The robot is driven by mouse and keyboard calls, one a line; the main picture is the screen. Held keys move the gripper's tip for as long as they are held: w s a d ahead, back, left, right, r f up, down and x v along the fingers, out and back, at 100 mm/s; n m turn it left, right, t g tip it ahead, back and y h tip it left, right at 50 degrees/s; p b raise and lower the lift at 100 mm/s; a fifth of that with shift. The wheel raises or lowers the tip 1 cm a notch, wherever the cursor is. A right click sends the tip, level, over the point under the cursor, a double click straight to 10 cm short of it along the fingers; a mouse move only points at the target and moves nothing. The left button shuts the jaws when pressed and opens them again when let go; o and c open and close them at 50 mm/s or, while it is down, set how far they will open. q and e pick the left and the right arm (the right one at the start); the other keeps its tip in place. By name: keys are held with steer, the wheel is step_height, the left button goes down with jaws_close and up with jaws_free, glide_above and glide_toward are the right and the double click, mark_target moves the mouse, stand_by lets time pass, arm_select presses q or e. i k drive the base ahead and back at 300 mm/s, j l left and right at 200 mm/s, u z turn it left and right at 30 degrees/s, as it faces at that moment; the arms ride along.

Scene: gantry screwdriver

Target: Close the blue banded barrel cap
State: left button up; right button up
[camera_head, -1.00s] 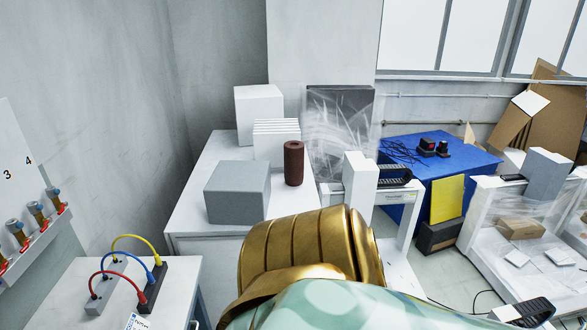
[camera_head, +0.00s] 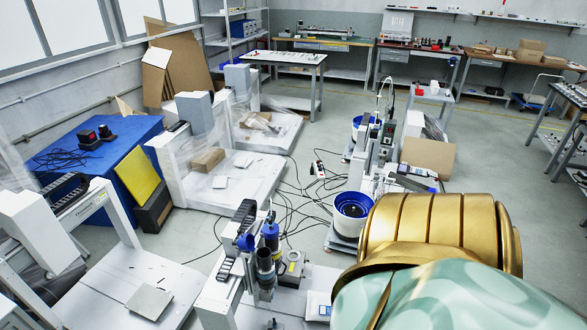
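I cannot pick out a blue banded barrel cap for certain. A round white vessel with a wide blue band (camera_head: 352,206) stands right of centre, with a dark opening at its top. A smaller blue and white round vessel (camera_head: 362,122) stands behind it. Whether either has a cap is too small to tell. Neither of my grippers is in view. A gold ribbed and pale green part, apparently mine, fills the lower right and hides what lies behind it.
A gantry screwdriver unit (camera_head: 264,262) stands on a white bench at the front. A blue table (camera_head: 95,160) with a yellow panel (camera_head: 139,178) is at left. Black cables (camera_head: 290,195) lie on the floor. Open floor (camera_head: 330,95) lies behind; workbenches (camera_head: 430,55) line the back wall.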

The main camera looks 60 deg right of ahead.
mark_target(246, 242)
steer(key=z, duration=1.55)
